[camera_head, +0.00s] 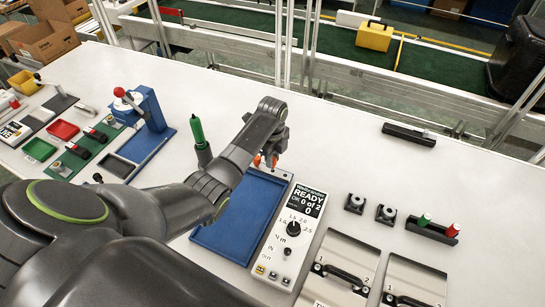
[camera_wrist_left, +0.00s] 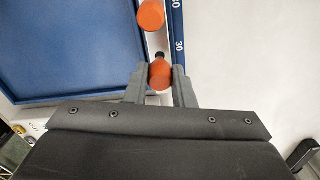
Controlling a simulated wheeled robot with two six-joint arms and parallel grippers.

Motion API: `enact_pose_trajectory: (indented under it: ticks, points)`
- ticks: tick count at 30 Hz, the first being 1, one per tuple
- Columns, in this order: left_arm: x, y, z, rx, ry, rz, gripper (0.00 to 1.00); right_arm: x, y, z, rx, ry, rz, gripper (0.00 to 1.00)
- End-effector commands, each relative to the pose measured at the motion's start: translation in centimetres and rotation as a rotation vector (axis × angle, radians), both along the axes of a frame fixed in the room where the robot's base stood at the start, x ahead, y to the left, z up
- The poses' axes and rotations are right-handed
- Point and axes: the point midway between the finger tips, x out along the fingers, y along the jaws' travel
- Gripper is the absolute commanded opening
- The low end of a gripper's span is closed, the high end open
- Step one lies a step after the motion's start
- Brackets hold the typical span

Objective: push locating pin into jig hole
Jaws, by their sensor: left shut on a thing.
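My left gripper (camera_head: 276,148) is at the far end of the blue tray-like jig (camera_head: 207,238). It is shut on an orange-headed locating pin (camera_head: 274,160). In the left wrist view, the held pin's orange head (camera_wrist_left: 160,76) sits between the fingers, with a short dark part just beyond it. A second orange head (camera_wrist_left: 151,15) stands apart from the gripper; it also shows in the head view (camera_head: 257,160). The jig hole is not visible, so I cannot tell whether the held pin is in it. My right gripper is not in view.
A white control box (camera_head: 292,228) with a "READY" display stands right of the jig. A green-handled tool (camera_head: 198,133) stands to the left. A blue press (camera_head: 150,110) is further left. Numbered panels (camera_head: 345,258) lie at front right. The table behind my gripper is mostly clear.

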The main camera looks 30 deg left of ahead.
Motion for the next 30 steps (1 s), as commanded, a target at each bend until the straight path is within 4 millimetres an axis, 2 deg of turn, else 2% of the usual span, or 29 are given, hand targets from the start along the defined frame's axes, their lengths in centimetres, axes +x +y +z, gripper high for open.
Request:
enact_pose_trajectory:
  ticks: [30]
  points:
    - [0.0,0.0,-2.1,-0.001,0.002,0.000,0.00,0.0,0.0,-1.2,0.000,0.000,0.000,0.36]
